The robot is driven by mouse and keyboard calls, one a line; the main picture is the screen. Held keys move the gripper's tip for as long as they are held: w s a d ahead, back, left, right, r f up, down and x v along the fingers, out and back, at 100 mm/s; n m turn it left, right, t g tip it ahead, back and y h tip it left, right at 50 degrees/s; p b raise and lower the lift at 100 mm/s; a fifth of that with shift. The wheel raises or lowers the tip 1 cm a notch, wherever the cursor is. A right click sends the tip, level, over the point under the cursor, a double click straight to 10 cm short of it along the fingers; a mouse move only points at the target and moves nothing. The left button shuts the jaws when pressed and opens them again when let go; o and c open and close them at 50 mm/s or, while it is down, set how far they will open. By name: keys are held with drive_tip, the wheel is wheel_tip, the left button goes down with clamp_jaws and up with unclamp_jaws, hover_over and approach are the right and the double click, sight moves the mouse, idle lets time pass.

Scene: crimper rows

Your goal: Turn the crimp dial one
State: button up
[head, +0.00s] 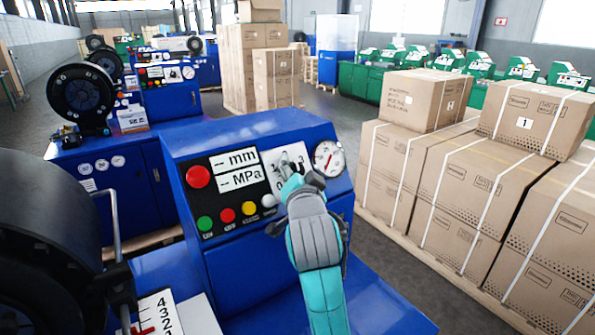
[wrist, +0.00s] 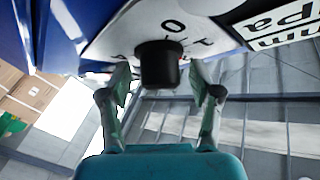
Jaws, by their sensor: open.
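The crimp dial is a black round knob (wrist: 159,64) on a white plate with number marks, seen upside down in the wrist view. In the head view the white dial plate (head: 283,157) sits on the blue machine's sloped panel, left of a round gauge, and the knob is mostly hidden by my gripper. My gripper (head: 303,178) is at the plate, with its teal arm reaching up from below. In the wrist view my gripper (wrist: 166,88) is open, with one finger on each side of the knob and a visible gap at both sides.
Around the dial are a red button (head: 198,177), mm and MPa displays (head: 238,171), several small coloured buttons and the gauge (head: 329,158). A large black crimper head (head: 40,240) stands at left. Strapped cardboard boxes (head: 455,180) stand close at right.

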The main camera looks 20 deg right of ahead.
drive_tip(key=c, duration=1.2)
drive_tip(key=shift+o, duration=0.2)
drive_tip(key=shift+n, duration=0.4)
drive_tip(key=shift+d+f+n+t+y, duration=0.1)
drive_tip(key=shift+n+t+y, duration=0.5)
drive_tip(key=shift+n+y, duration=0.55)
drive_tip(key=n+y, duration=0.3)
drive_tip(key=n, duration=0.2)
drive_tip(key=shift+y, duration=0.25)
drive_tip(key=n+y, duration=0.3)
drive_tip(key=n, duration=0.2)
drive_tip(key=n+g+y, duration=0.1)
drive_tip(key=n+y, duration=0.2)
drive_tip(key=n, duration=0.1)
drive_tip(key=shift+n+g+y, duration=0.3)
drive_tip(key=shift+n+y, duration=0.05)
drive_tip(key=shift+y, duration=0.05)
drive_tip(key=n+g+y, duration=0.2)
drive_tip(key=n, duration=0.2)
drive_tip(key=n+g+y, duration=0.1)
drive_tip(key=n+g, duration=0.2)
drive_tip(key=n, duration=0.1)
drive_tip(key=shift+n+y, duration=0.4)
drive_tip(key=n+g, duration=0.4)
drive_tip(key=n, duration=0.1)
drive_tip(key=shift+n, duration=0.4)
drive_tip(key=shift+g, duration=0.4)
